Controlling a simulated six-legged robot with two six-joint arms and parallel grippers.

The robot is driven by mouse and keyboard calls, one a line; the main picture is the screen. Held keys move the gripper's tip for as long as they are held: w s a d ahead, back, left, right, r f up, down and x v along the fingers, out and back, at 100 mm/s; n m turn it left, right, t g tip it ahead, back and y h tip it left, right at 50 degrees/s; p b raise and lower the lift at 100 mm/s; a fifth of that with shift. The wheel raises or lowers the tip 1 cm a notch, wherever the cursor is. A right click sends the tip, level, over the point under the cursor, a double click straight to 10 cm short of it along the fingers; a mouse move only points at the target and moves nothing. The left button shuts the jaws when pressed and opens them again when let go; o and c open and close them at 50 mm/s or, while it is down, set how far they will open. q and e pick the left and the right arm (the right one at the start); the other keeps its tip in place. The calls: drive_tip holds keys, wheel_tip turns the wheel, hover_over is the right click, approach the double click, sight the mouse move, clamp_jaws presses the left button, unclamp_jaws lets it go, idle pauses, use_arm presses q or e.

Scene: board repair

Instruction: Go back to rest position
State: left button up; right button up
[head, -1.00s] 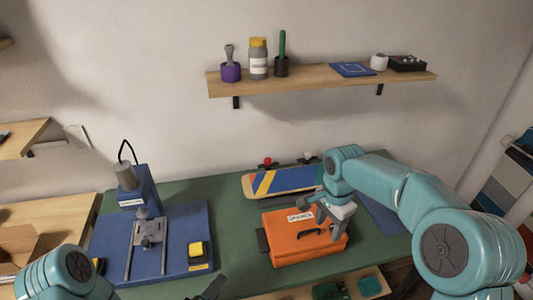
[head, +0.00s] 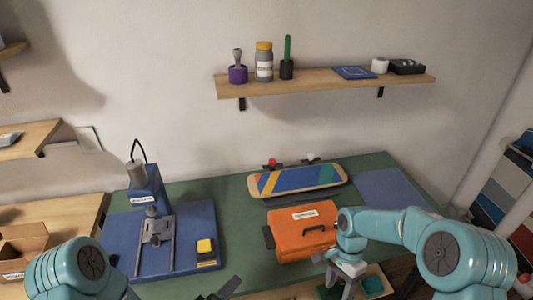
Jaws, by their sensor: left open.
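My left gripper (head: 220,291) shows at the bottom edge, left of centre. Its dark fingers are apart with nothing seen between them, and its lower part is cut off by the frame. My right gripper (head: 345,277) hangs at the bench's front edge, just right of and in front of the orange case (head: 287,246). It points down, and its fingers are too small and partly hidden to tell their opening. No held thing is seen in it.
A wall shelf (head: 325,83) holds bottles and small items. An open cardboard box (head: 25,240) stands at left.

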use_arm(q)
drive_tip(key=s+f+m+g+y, duration=0.1)
drive_tip(key=s+f+m+g, duration=0.2)
drive_tip(key=s, duration=0.6)
drive_tip(key=s+a+f+m+g+y, duration=0.1)
drive_tip(key=s+f+m+g+y, duration=0.1)
drive_tip(key=s+f+g, duration=0.5)
drive_tip(key=shift+s+m+g, duration=0.6)
drive_tip(key=shift+s+g, duration=0.25)
drive_tip(key=shift+g, duration=0.35)
use_arm(e)
drive_tip(key=s+a+f+n+t+y, duration=0.1)
drive_tip(key=s+a+f+n+t, duration=0.1)
drive_tip(key=s+f, duration=0.4)
drive_tip(key=s+a+f+n+t+y, duration=0.1)
drive_tip(key=s+a+f+n+y, duration=0.1)
drive_tip(key=s+a+f+n, duration=0.2)
drive_tip(key=s+f+n, duration=0.1)
drive_tip(key=s+n, duration=0.2)
drive_tip(key=s, duration=0.5)
drive_tip(key=shift+s+a+f+n+t, duration=0.25)
drive_tip(key=shift+a+f+n+t, duration=0.05)
drive_tip(key=shift+a+f+t, duration=0.1)
use_arm(q)
drive_tip(key=shift+f, duration=0.1)
